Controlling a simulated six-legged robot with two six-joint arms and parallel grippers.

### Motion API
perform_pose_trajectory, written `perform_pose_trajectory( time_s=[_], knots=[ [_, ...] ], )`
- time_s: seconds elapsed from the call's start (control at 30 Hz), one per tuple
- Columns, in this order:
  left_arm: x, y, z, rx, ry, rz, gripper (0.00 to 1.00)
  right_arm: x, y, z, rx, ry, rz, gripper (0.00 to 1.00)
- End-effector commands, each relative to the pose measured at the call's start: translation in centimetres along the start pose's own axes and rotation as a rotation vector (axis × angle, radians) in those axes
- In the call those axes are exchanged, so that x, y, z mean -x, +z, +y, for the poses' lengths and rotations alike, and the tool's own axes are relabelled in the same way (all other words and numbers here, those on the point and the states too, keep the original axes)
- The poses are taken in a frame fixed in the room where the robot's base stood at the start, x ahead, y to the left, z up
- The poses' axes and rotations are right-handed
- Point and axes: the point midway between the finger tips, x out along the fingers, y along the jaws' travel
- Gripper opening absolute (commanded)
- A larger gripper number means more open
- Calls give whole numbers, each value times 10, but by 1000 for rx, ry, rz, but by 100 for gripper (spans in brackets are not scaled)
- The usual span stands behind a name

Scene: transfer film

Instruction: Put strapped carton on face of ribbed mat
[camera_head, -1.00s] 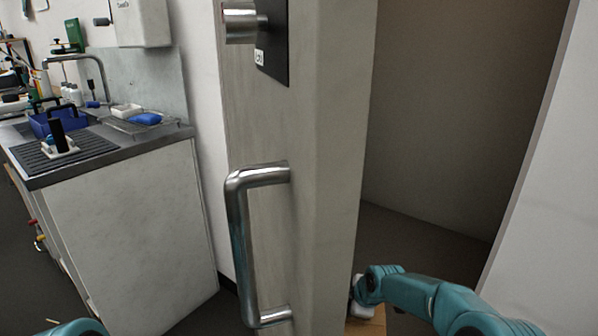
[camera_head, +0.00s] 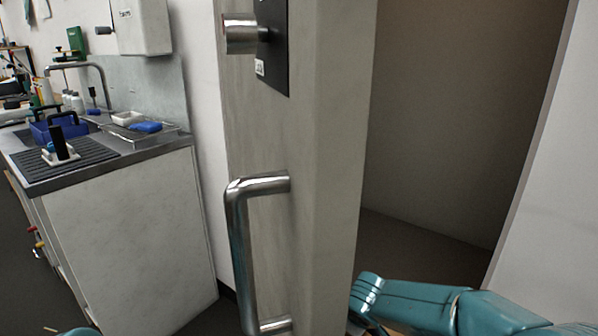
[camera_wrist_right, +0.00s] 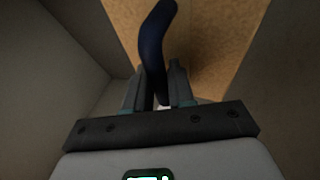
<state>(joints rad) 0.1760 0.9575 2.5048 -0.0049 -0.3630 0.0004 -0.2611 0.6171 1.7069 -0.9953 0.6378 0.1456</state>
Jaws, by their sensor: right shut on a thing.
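In the right wrist view my right gripper (camera_wrist_right: 160,85) is shut on a dark blue curved strap (camera_wrist_right: 155,45). Behind the strap is a tan, speckled surface (camera_wrist_right: 220,40), which looks like the carton's face; its full outline is cut off. In the head view my right arm comes in at the lower right, and its jaws are hidden low by the door edge. A dark ribbed mat (camera_head: 92,168) lies on the counter at the left. Only a bit of my left arm shows at the bottom left; its gripper is out of view.
A pale door (camera_head: 330,200) with a steel bar handle (camera_head: 238,230) stands close in front. An open recess (camera_head: 430,150) is to its right. On the counter are a white item with a black handle (camera_head: 62,148), a blue caddy (camera_head: 42,130) and a wire rack (camera_head: 165,137).

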Motion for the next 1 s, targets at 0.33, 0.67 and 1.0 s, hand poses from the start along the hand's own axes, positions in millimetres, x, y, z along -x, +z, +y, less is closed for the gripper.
perform_pose_trajectory(
  time_s=[0.33, 0.67, 1.0],
  knots=[
    [0, 0, 0, 0, 0, 0, 43, 10, 41, 11, -338, 106, -154, 0],
    [0, 0, 0, 0, 0, 0, 43, 16, 66, 19, -626, 193, -288, 0],
    [11, 0, 4, 0, 0, 0, 43, 28, 69, 23, -753, 232, -347, 0]
  ],
)
